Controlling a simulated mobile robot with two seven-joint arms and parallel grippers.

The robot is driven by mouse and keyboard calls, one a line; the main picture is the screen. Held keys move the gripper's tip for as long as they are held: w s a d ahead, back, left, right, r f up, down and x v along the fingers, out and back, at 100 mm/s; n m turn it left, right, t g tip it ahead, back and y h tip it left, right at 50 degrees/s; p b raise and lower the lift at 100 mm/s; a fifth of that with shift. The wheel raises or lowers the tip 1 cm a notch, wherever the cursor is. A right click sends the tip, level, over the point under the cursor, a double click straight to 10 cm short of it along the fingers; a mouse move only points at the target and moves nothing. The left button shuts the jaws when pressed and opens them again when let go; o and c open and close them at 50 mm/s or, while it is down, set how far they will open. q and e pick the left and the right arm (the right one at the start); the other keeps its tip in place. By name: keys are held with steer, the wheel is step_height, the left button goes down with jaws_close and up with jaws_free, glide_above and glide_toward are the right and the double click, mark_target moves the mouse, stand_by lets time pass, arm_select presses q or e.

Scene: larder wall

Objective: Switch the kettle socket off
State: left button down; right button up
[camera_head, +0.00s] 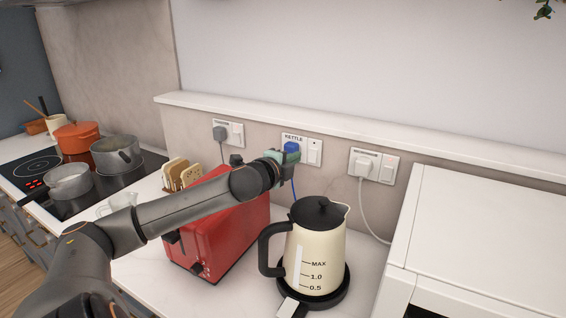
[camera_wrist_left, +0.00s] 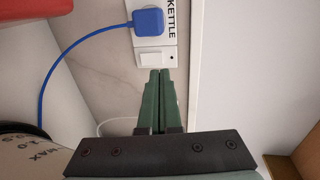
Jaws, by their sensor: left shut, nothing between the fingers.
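The kettle socket (camera_head: 301,138) is a white wall plate labelled KETTLE, with a blue plug (camera_head: 291,147) and blue cord. Its rocker switch (camera_head: 315,151) is at the plate's right end. In the left wrist view, the socket's switch (camera_wrist_left: 154,59) and the blue plug (camera_wrist_left: 149,21) show clearly. My left gripper (camera_head: 297,157) has its green fingers shut and empty in front of the wall. In the left wrist view, its fingertips (camera_wrist_left: 159,71) lie just beside the switch's edge; I cannot tell whether they touch. My right gripper is in neither view.
Another socket with a grey plug (camera_head: 219,132) is left, and one with a white plug (camera_head: 365,167) is right. A white cabinet (camera_head: 490,230) fills the right; pots stand on the hob.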

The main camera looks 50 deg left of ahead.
arm_select(q)
steer(key=s+d+r, duration=0.2)
steer(key=s, duration=0.3)
steer(key=shift+r, duration=0.35)
steer(key=shift+s, duration=0.1)
stand_by(0.5)
